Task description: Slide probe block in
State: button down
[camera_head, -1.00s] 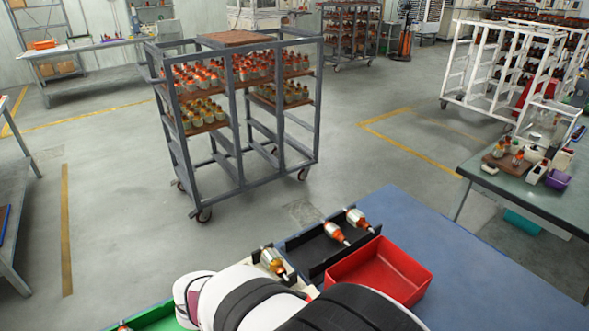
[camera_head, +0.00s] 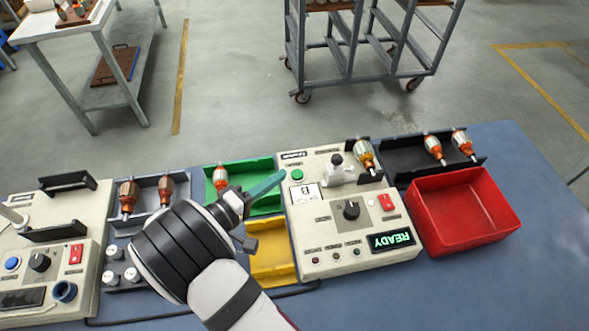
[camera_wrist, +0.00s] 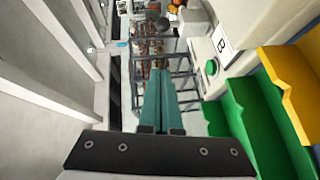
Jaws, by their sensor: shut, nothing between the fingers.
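The probe block (camera_head: 338,172) is a pale block with a black knob on top, on the upper part of the beige tester (camera_head: 320,230). An armature (camera_head: 366,156) lies in the black holder just right of the block. Whether the block touches the armature I cannot tell. My gripper (camera_head: 282,175) has its teal fingers shut and empty. Their tips are left of the probe block, close to the green button (camera_head: 297,175). In the wrist view the shut fingers (camera_wrist: 160,74) point away, with the green button (camera_wrist: 211,67) to their right.
A green bin (camera_head: 262,205) with one armature and a yellow bin (camera_head: 272,255) sit left of the tester. A black tray (camera_head: 410,168) with two armatures and an empty red bin (camera_head: 462,210) are on its right. Another beige machine (camera_head: 50,255) stands far left.

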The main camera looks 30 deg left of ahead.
send_near(337, 161)
jog(key=w+a, duration=0.4)
jog(key=shift+w+d+f, duration=0.35)
jog(key=shift+w+d, duration=0.2)
jog(key=shift+w, duration=0.05)
jog(key=shift+w+d+f, duration=0.35)
jog(key=shift+w+d, duration=0.45)
jog(key=shift+d, duration=0.05)
jog(key=shift+w+d+f, duration=0.1)
jog(key=shift+w+d, duration=1.35)
jog(key=shift+d, duration=0.05)
jog(key=a+v, duration=0.2)
jog(key=v, duration=1.1)
jog(key=shift+w+a, duration=0.2)
jog(key=shift+a, duration=0.2)
